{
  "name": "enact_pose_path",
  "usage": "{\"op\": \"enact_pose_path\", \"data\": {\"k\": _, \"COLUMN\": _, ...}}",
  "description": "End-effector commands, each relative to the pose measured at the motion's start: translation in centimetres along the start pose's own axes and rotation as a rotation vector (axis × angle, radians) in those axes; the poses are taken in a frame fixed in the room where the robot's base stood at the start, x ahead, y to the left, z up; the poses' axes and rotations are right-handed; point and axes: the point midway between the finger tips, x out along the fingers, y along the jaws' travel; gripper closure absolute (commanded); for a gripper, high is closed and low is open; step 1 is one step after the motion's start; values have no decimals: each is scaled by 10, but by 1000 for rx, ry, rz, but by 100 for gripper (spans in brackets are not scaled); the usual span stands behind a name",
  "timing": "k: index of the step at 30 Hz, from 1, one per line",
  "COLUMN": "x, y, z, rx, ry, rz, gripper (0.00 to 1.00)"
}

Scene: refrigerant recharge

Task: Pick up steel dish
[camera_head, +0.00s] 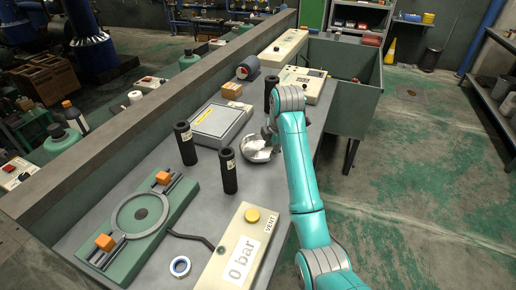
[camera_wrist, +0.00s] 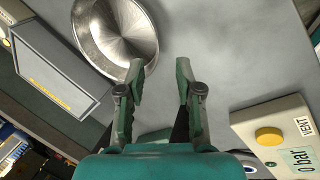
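The steel dish (camera_head: 254,154) is a shiny round bowl on the grey bench, beside the grey scale-like box, partly hidden by my arm in the head view. In the wrist view the dish (camera_wrist: 112,30) is at the upper left, looks empty, and is cut off by the top edge. My gripper (camera_wrist: 160,68) is open, with nothing between its fingers. Its left fingertip overlaps the dish's lower right rim in the picture; I cannot tell whether they touch. The right finger is over bare bench. In the head view the gripper is mostly hidden by my arm.
A grey box (camera_head: 219,124) stands left of the dish. Black cylinders stand nearby, one (camera_head: 228,172) in front and another (camera_head: 186,145) farther left. A VENT box (camera_head: 225,262) with a yellow button and a green ring fixture (camera_head: 180,203) are nearer. A raised wall (camera_head: 150,105) runs along the left.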

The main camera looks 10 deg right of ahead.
Motion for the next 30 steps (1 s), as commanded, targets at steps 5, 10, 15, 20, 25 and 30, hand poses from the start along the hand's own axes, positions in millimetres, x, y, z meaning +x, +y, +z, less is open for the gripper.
{"op": "enact_pose_path", "data": {"k": 5, "x": 22, "y": 0, "z": 0, "rx": 0, "ry": 0, "rz": -2, "gripper": 65}}
{"op": "enact_pose_path", "data": {"k": 10, "x": 32, "y": 1, "z": 0, "rx": 0, "ry": 0, "rz": -1, "gripper": 65}}
{"op": "enact_pose_path", "data": {"k": 15, "x": 53, "y": 5, "z": -2, "rx": 0, "ry": 1, "rz": -2, "gripper": 65}}
{"op": "enact_pose_path", "data": {"k": 20, "x": 73, "y": 6, "z": -2, "rx": 0, "ry": 0, "rz": -2, "gripper": 65}}
{"op": "enact_pose_path", "data": {"k": 25, "x": 80, "y": 7, "z": -2, "rx": 0, "ry": 0, "rz": 0, "gripper": 65}}
{"op": "enact_pose_path", "data": {"k": 30, "x": 80, "y": 7, "z": -2, "rx": 0, "ry": 0, "rz": 0, "gripper": 65}}
